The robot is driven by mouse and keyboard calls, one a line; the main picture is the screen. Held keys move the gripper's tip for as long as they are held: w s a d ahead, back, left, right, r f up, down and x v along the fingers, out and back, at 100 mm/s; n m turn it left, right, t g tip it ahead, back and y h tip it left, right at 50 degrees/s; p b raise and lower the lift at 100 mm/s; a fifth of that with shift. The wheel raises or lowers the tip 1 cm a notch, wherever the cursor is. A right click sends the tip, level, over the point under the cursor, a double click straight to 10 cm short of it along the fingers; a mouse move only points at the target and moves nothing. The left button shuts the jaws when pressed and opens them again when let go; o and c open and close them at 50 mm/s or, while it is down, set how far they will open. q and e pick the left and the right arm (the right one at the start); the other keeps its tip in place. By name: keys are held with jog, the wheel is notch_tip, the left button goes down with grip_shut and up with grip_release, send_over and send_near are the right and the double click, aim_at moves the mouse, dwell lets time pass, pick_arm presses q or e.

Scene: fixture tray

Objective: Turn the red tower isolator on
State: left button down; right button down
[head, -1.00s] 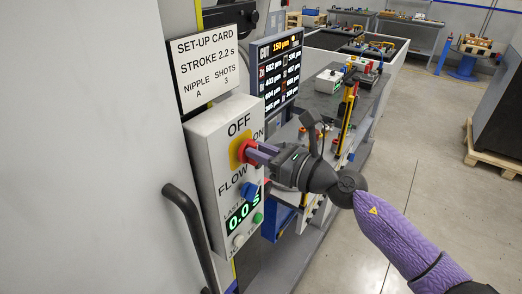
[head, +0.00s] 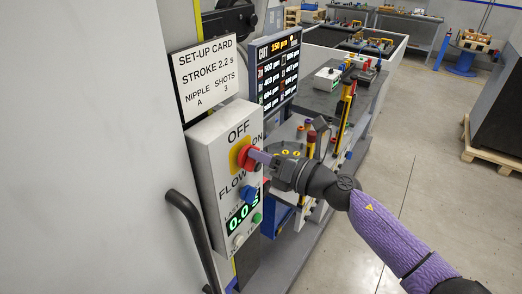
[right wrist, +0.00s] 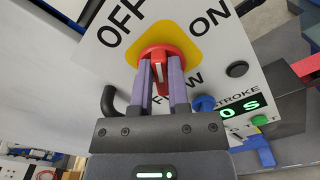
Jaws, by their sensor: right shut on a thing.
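The red tower isolator (head: 245,156) is a red rotary knob on a yellow plate (head: 235,165), on the front of a light grey control box (head: 204,150). OFF is printed above it and ON to its upper right. My right gripper (head: 261,158) reaches in from the right. In the right wrist view, its purple fingers (right wrist: 160,66) lie on either side of the red handle (right wrist: 160,57), which has a white mark, and are shut on it. The fingers partly hide the handle and the FLOW label. My left gripper is not in view.
Below the isolator are a blue knob (head: 248,192), a green display (head: 243,215) reading 0.0 s, and small buttons. A black curved handle (head: 190,230) stands left of the box. A set-up card (head: 206,78) and a screen (head: 274,68) are above. Open floor lies to the right.

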jog(key=m+p, duration=0.1)
jog(key=m, duration=0.2)
jog(key=m+p, duration=0.1)
jog(key=m, duration=0.2)
jog(key=f+m+p, duration=0.1)
jog(key=m, duration=0.3)
jog(key=shift+w+d+p, duration=0.15)
jog(key=shift+w+p, duration=0.1)
jog(key=shift+p, duration=0.05)
jog(key=shift+m, duration=0.4)
jog(key=c, duration=0.6)
grip_release()
jog(key=b+v, duration=0.1)
jog(key=v, duration=0.9)
